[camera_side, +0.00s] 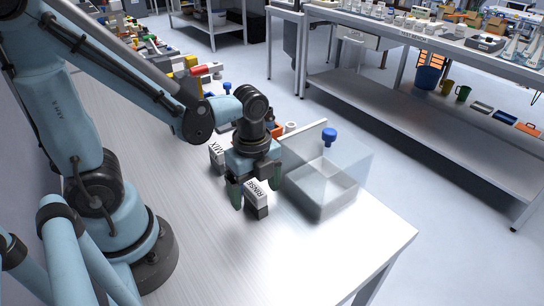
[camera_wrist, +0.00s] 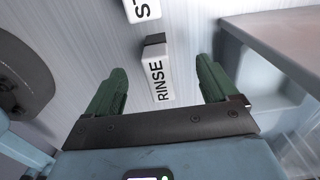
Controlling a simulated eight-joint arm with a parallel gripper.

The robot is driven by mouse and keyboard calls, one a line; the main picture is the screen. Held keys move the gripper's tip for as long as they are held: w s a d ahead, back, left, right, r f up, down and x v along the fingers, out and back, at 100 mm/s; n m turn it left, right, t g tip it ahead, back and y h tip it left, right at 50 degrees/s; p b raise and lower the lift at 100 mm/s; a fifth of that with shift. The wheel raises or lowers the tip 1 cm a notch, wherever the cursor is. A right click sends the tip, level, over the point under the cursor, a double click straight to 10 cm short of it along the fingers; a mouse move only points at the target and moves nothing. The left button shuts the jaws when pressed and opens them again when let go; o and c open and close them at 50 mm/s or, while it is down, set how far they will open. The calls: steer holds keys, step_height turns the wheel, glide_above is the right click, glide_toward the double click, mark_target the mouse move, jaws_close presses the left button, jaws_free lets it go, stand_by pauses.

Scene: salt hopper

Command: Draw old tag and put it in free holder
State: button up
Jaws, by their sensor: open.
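A white tag lettered RINSE (camera_side: 257,191) with a dark part (camera_side: 258,210) stands on the bench in front of the clear hopper (camera_side: 335,195). My gripper (camera_side: 256,192) is open and pointed down at it. In the wrist view the RINSE tag (camera_wrist: 158,78) lies between the two spread green fingers (camera_wrist: 161,68), with a gap on each side. A second white tag, lettered MIX (camera_side: 217,157), stands behind and left of my gripper. The wrist view shows part of another white tag (camera_wrist: 142,10), cut off by the top edge. I cannot tell which tag is old or which holder is free.
Small coloured items (camera_side: 195,72) sit at the back of the bench (camera_side: 195,240). The bench front is clear.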

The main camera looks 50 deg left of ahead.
mark_target(255, 189)
steer(key=shift+r, duration=2.95)
step_height(255, 189, up, 12)
stand_by(0.5)
steer(key=shift+f, duration=0.1)
steer(key=c, duration=0.4)
steer(key=shift+n, duration=0.7)
step_height(255, 189, down, 8)
steer(key=shift+w+r, duration=0.1)
jaws_close()
steer(key=shift+f, duration=3.35)
